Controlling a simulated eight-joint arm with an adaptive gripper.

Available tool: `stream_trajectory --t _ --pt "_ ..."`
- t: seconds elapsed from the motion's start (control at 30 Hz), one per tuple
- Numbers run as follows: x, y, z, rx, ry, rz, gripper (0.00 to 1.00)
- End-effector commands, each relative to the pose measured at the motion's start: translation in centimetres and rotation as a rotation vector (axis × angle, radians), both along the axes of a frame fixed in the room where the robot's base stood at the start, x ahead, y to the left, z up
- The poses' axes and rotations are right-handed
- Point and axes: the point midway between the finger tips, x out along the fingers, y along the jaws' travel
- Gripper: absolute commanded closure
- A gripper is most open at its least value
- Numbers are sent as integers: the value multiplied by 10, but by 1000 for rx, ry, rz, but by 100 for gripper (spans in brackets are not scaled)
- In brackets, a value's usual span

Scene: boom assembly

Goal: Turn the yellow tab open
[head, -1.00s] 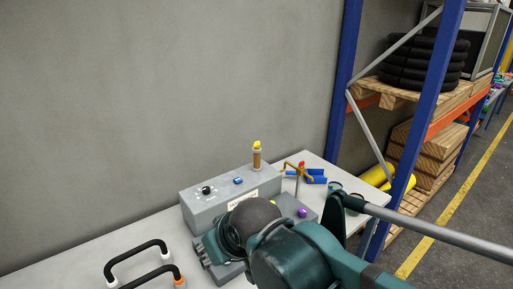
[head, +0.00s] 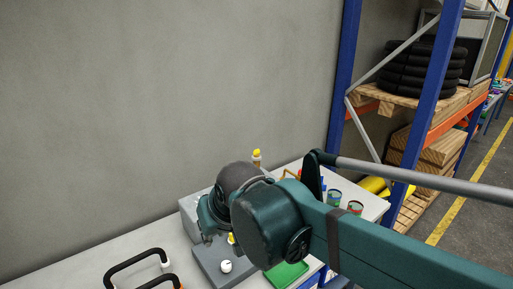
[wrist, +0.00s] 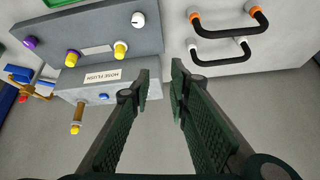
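Several yellow parts show, and I cannot tell which is the tab. In the wrist view two yellow knobs, one left (wrist: 72,57) and one right (wrist: 120,50), stand on a grey panel (wrist: 95,28). A yellow-topped brown post (wrist: 76,118) stands at the labelled grey box (wrist: 68,82); it also shows in the head view (head: 256,158). My gripper (wrist: 163,77) is open and empty, with a gap between its fingers, to the right of the box and knobs in the wrist view. My arm hides much of the box in the head view.
A white knob (wrist: 138,20) and a purple knob (wrist: 30,42) share the panel. Two black handles (head: 140,268) lie on the table's left. A green tray (head: 287,275) and cans (head: 333,198) are at right. A blue-framed rack (head: 345,80) stands behind.

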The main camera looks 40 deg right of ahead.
Motion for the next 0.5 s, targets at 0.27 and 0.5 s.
stream_trajectory --t 0.27,0.5 --pt "42 -26 36 53 52 -130 81" --pt "78 -50 59 97 96 -244 81"
